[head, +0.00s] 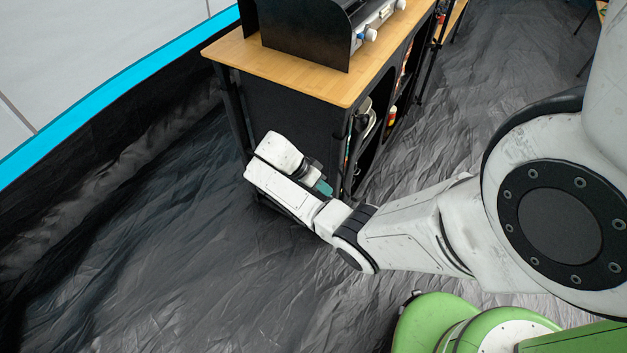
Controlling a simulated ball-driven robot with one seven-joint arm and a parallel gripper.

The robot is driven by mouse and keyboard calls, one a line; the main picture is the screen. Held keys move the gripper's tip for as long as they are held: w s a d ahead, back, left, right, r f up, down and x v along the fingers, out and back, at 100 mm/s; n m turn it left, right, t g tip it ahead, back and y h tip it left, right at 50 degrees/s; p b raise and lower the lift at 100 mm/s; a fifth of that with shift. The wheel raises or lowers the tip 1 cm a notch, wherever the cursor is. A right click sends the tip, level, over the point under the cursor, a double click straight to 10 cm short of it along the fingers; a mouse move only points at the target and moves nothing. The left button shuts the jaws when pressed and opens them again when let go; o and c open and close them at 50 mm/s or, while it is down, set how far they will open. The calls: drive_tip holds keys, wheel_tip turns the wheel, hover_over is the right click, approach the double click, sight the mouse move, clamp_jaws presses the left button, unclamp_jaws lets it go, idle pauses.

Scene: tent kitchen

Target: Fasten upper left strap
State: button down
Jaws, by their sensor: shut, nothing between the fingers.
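A camp kitchen cabinet (290,112) with black fabric sides and a wooden top stands at upper centre. I cannot make out the upper left strap. Dark strips or frame parts run down the cabinet's near corner, too small to tell apart. My gripper (325,188) is at the lower part of the cabinet's near side, close to the near front corner. Its teal tip shows beside my white wrist and appears shut and empty. I cannot tell whether it touches the fabric. My wrist hides the lower part of this side.
A black stove (306,30) with a windshield stands on the wooden top (352,85). Open shelves (372,125) with some items face right. The tent wall with a blue band (120,87) is at left. The wrinkled dark floor (150,260) is clear in front and at lower left.

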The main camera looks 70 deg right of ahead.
sight(351, 195)
drive_tip(key=shift+s+a+f+p, duration=0.1)
drive_tip(key=shift+s+a+p, duration=0.15)
drive_tip(key=shift+s, duration=0.45)
drive_tip(key=shift+s+a+f+p, duration=0.15)
drive_tip(key=shift+s+a+p, duration=0.05)
drive_tip(key=shift+s, duration=0.5)
drive_tip(key=shift+s+a+f+p, duration=0.1)
drive_tip(key=shift+s+a+p, duration=0.15)
drive_tip(key=shift+s, duration=0.45)
